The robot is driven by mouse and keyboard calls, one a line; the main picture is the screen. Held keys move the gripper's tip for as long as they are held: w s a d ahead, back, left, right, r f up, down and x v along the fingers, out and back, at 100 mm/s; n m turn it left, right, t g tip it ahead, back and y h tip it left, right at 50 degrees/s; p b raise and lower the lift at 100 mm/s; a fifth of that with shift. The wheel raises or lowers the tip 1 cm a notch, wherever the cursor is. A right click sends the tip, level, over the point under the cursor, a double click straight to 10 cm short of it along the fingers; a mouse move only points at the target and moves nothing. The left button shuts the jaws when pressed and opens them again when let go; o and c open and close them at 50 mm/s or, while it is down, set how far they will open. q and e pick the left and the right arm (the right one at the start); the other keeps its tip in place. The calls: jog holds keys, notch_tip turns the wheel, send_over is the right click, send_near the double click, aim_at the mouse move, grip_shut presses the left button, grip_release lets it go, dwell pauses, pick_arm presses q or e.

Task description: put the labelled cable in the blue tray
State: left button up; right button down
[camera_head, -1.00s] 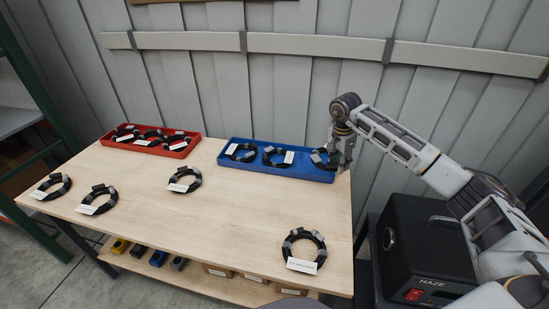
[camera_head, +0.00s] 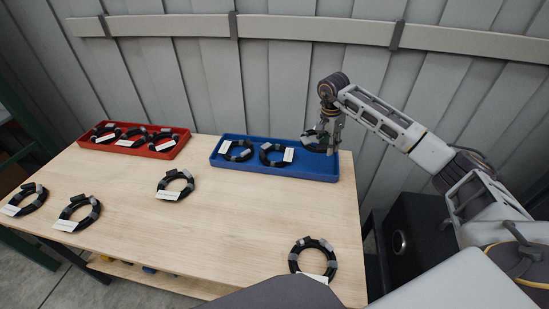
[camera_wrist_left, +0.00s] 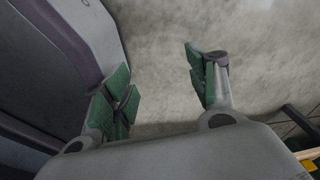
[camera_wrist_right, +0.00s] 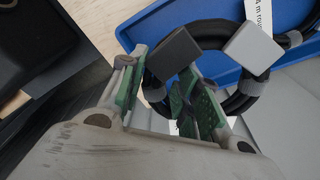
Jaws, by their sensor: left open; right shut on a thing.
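My right gripper (camera_head: 330,143) is shut on a black coiled cable (camera_head: 312,138) at the right end of the blue tray (camera_head: 275,171). In the right wrist view, this cable (camera_wrist_right: 207,31) has grey sleeves and a white label, partly cut off. The blue tray's inside (camera_wrist_right: 165,22) shows behind it. In the head view the held cable appears raised above the tray floor. Two more labelled cables, one at left (camera_head: 228,153) and one beside it (camera_head: 265,156), lie in the tray. My left gripper (camera_wrist_left: 163,85) is open and empty in the left wrist view, over bare floor.
A red tray (camera_head: 135,151) with several cables stands at the left back. Loose labelled cables lie on the wooden table (camera_head: 225,220), including one at front right (camera_head: 332,260). A grey wall is behind; a black box (camera_head: 405,215) stands right of the table.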

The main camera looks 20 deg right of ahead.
jog(key=shift+f, duration=0.5)
send_over(324, 169)
jog(key=f, duration=0.4)
jog(key=shift+s+a+f, duration=0.1)
jog(key=shift+a+f, duration=0.05)
jog(key=shift+a, duration=0.15)
jog(key=shift+f, duration=2.35)
jog(key=c, duration=1.4)
grip_release()
jog(key=shift+f, duration=0.1)
jog(key=o, duration=0.4)
jog(key=shift+r, duration=0.75)
jog(key=r, duration=0.6)
jog(key=a+r, duration=0.1)
jog(key=r, duration=0.2)
jog(key=shift+a+r, duration=0.1)
jog(key=shift+r, duration=0.75)
pick_arm(q)
jog(key=shift+w+d, duration=0.35)
jog(key=shift+d, duration=0.2)
